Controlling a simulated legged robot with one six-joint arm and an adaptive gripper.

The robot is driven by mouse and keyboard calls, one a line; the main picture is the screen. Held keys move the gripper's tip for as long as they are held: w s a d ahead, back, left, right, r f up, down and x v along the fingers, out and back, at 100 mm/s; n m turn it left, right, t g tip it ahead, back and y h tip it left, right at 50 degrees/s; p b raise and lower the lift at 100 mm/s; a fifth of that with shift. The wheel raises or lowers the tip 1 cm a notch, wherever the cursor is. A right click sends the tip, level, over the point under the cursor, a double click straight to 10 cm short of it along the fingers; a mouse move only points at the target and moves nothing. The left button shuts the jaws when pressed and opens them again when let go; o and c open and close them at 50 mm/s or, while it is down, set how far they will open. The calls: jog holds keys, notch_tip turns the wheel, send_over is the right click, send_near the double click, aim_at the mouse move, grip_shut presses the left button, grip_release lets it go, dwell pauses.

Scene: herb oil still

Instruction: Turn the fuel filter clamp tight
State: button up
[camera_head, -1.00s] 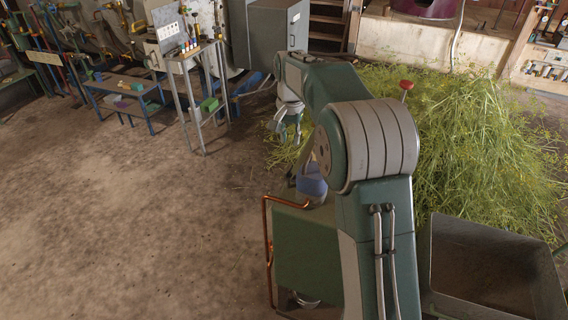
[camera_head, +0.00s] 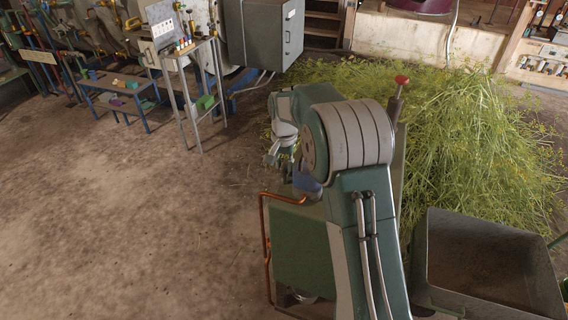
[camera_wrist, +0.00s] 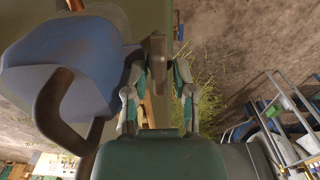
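My gripper (camera_wrist: 158,92) points away from the wrist camera, its two fingers apart. A brownish-grey upright piece (camera_wrist: 157,55) shows just past and between the fingertips. I cannot tell whether it is the fuel filter clamp, or whether the fingers touch it. In the head view my gripper (camera_head: 275,155) hangs at the far end of my bent arm, beyond a green machine body (camera_head: 300,250). A blue seat-like part (camera_wrist: 75,60) lies left of the fingers, with a brown curved bar (camera_wrist: 50,105) in front. No fuel filter clamp can be made out for certain.
A copper rail (camera_head: 265,235) edges the green body. A red-knobbed lever (camera_head: 401,80) stands behind my arm. A grey metal bin (camera_head: 440,245) is at right, before a large herb heap (camera_head: 470,150). A small stand (camera_head: 185,90) is at left; open floor lies in front of it.

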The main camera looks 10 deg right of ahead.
jog(key=shift+c, duration=0.4)
grip_shut()
jog(key=shift+n, duration=0.3)
jog(key=n, duration=0.3)
jog(key=shift+n, duration=0.4)
jog(key=n, duration=0.4)
jog(key=shift+n, duration=0.3)
jog(key=n, duration=0.4)
jog(key=shift+n, duration=2.7)
